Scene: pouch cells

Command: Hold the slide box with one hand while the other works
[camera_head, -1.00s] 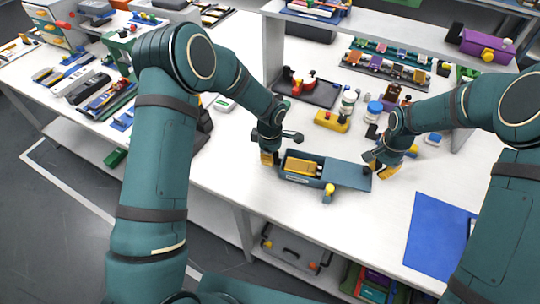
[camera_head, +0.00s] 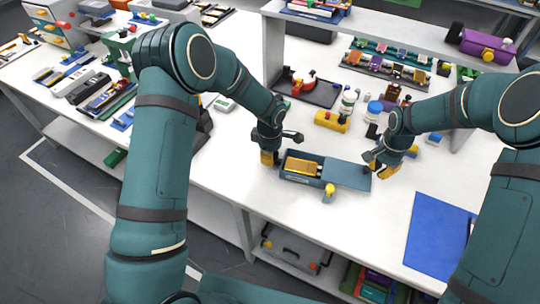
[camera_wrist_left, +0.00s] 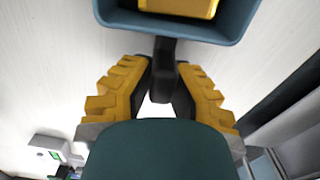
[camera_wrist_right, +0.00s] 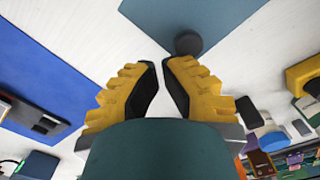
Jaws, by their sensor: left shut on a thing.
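The slide box (camera_head: 297,180) is a blue-grey tray on the white table, with a yellow block (camera_head: 302,166) inside. Its flat blue-grey lid (camera_head: 350,176) extends to the right, leaving the left part open. My left gripper (camera_head: 268,160) is at the box's left end. In the left wrist view its fingers (camera_wrist_left: 163,80) are shut on a dark tab (camera_wrist_left: 164,50) joined to the box (camera_wrist_left: 240,22). My right gripper (camera_head: 376,168) is at the lid's right end. In the right wrist view its fingers (camera_wrist_right: 160,68) are slightly apart and empty, just short of a dark round knob (camera_wrist_right: 188,42) by the lid (camera_wrist_right: 200,15).
A yellow knob (camera_head: 329,188) stands at the box's front edge. A blue mat (camera_head: 438,235) lies at the front right. Behind the box are a yellow block (camera_head: 331,121), a dark tray (camera_head: 313,90) and several bottles. Bare table lies in front of the box.

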